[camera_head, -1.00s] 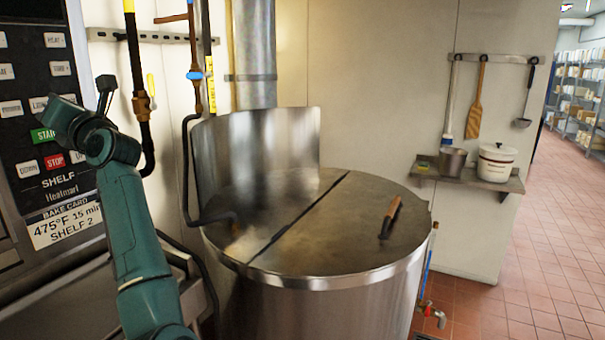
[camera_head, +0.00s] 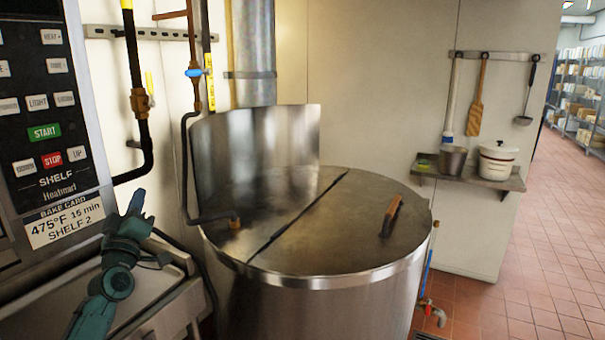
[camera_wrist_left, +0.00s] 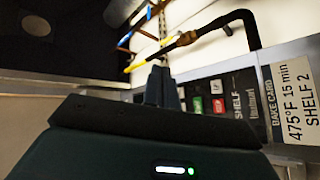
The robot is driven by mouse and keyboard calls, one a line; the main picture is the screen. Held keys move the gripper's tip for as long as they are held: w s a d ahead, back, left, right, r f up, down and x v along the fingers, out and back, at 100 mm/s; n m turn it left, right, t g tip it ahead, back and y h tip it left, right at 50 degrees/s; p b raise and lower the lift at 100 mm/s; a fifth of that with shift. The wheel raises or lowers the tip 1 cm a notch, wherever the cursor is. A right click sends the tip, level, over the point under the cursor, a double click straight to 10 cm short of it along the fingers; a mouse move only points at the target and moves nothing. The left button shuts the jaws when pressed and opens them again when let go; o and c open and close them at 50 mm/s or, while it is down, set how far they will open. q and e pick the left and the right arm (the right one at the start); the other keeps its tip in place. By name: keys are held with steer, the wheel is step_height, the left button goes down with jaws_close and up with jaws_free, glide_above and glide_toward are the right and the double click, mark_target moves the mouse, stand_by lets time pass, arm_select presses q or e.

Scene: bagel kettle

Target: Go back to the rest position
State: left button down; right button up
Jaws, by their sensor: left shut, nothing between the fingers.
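My left arm comes in from the lower left in the head view. My right gripper is in neither view.
The oven control panel (camera_head: 45,110) with its bake card (camera_head: 65,222) is at the left. Pipes (camera_head: 141,100) run down the wall behind. A shelf (camera_head: 470,176) holds a metal pot and a white crock. Tiled floor (camera_head: 540,240) is clear at right.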

arm_select(q)
step_height(320, 180, down, 10)
steer(key=w+r+m+g+h, duration=0.1)
steer(key=w+m+g, duration=0.1)
steer(key=m+g, duration=0.65)
steer(key=s+d+f+m+h, duration=0.1)
steer(key=s+d+f+m, duration=0.1)
steer(key=s+d+f, duration=0.3)
steer(key=s+d+f+m+h, duration=0.1)
steer(key=s+f+m, duration=0.1)
steer(key=f, duration=0.6)
steer(key=s+d+f+g+h, duration=0.1)
steer(key=s+d+f, duration=0.6)
steer(key=s+f, duration=0.45)
steer(key=s+d+f+g+h, duration=0.1)
steer(key=s+d, duration=0.3)
steer(key=s, duration=0.6)
steer(key=s+d+f+g+h, duration=0.1)
steer(key=s+d+f+g, duration=0.1)
steer(key=s, duration=0.9)
steer(key=shift+s+d+f+n, duration=0.2)
steer(key=shift+d+f+n, duration=0.25)
steer(key=shift+d, duration=0.45)
